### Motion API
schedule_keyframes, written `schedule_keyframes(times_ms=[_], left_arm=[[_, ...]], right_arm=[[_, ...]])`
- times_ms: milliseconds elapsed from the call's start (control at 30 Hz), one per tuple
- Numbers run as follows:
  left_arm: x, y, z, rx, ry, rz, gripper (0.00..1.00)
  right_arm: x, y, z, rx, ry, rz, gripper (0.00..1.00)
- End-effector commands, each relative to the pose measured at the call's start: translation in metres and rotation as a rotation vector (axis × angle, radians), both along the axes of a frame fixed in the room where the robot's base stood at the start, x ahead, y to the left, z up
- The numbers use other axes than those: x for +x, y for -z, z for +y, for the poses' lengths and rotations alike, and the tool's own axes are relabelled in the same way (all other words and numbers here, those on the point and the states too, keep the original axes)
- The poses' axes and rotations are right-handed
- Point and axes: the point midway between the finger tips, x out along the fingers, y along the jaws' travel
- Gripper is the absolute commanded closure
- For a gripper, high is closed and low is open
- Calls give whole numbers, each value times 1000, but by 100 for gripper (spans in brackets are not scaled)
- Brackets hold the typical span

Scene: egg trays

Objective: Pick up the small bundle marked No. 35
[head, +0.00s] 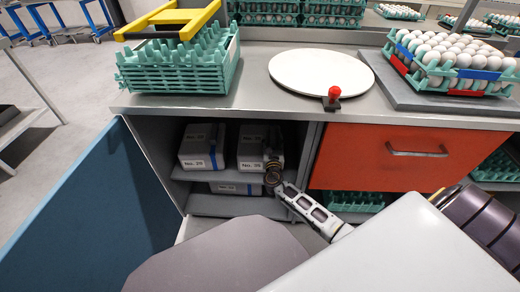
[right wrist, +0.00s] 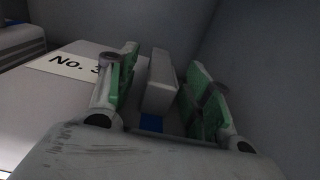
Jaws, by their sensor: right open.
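Three grey bundles with white number labels and blue bands sit in the open cabinet in the head view. One is on the upper left (head: 202,145), one on the upper right (head: 251,142), and one on the lower level (head: 228,188). My right gripper (head: 272,170) is at the right part of the upper right bundle. In the right wrist view, this bundle's label (right wrist: 68,64) reads "No. 3", the rest hidden by a finger. The open green-padded fingers (right wrist: 160,88) stand either side of a pale upright block (right wrist: 160,82), above a blue patch.
A blue door (head: 95,200) stands open at the left of the cabinet. An orange drawer front (head: 400,155) is to its right. The counter above holds green egg trays (head: 180,75), a white round board (head: 318,72) and a filled egg tray (head: 455,75).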

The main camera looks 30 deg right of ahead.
Motion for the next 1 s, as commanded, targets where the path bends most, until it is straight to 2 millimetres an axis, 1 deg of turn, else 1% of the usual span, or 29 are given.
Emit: schedule_keyframes(times_ms=[233, 600, 633, 1000], left_arm=[[0, -1, 0, 0, -2, -1, 66], [0, -1, 0, 1, 0, 1, 66], [0, -1, 0, 1, 0, 1, 66], [0, -1, 0, 1, 0, 1, 66]], right_arm=[[0, 0, 0, 0, 0, 0, 50], [0, 0, 0, 0, 0, 0, 98], [0, 0, 0, 0, 0, 0, 100], [0, -2, 0, 0, 0, -4, 100]])
